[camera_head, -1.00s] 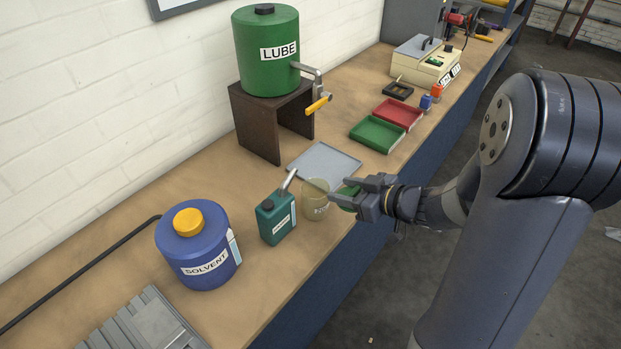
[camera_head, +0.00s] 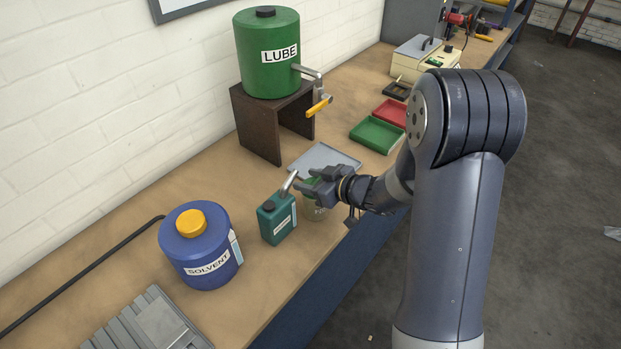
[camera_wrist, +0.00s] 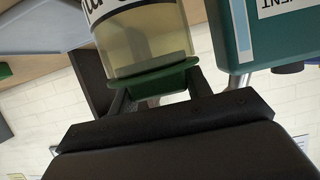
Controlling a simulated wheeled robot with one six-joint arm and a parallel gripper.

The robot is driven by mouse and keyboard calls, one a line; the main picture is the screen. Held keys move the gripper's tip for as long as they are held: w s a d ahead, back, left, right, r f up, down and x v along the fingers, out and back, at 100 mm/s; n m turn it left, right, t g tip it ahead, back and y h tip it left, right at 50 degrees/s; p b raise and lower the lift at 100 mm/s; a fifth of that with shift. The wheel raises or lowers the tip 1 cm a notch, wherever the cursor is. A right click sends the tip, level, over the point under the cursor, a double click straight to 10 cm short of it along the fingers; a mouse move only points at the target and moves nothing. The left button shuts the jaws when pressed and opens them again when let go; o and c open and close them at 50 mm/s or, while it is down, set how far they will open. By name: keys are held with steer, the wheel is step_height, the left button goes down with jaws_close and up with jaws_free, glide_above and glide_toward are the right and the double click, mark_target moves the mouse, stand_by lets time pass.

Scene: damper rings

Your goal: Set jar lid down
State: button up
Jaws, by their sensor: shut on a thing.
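The jar lid is a green disc (camera_head: 310,184), partly hidden by my fingers in the head view. In the wrist view the lid (camera_wrist: 155,82) sits between my fingers. My gripper (camera_head: 312,180) is shut on it. The clear jar (camera_head: 316,210) with yellowish contents stands on the bench, directly under the gripper and lid. In the wrist view the jar (camera_wrist: 145,38) appears tilted, with the lid at its mouth end. Whether the lid rests on the rim or hovers just over it I cannot tell.
A teal solvent can (camera_head: 277,220) with a spout stands close to the left of the jar. A grey flat tray (camera_head: 318,156) lies behind. A blue SOLVENT container (camera_head: 196,250) is farther left. Green (camera_head: 376,136) and red trays lie to the right.

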steer(key=shift+f, duration=0.1)
steer(key=o, duration=0.9)
steer(key=shift+o, duration=0.2)
steer(key=shift+f+b, duration=0.15)
steer(key=shift+b, duration=0.15)
steer(key=v, duration=1.1)
steer(key=shift+s+f+b, duration=0.3)
steer(key=shift+f, duration=0.05)
steer(key=shift+w+a, duration=0.1)
steer(key=shift+a, duration=0.05)
steer(key=x, duration=0.3)
steer(key=r+p+x, duration=0.1)
steer(key=x, duration=0.6)
steer(key=shift+w+a+r, duration=0.1)
steer(key=shift+w+a, duration=0.2)
steer(key=shift+w, duration=0.25)
steer(key=shift+d+r, duration=0.1)
steer(key=shift+r, duration=0.1)
steer(key=shift+s+r, duration=0.1)
steer(key=shift+r, duration=0.7)
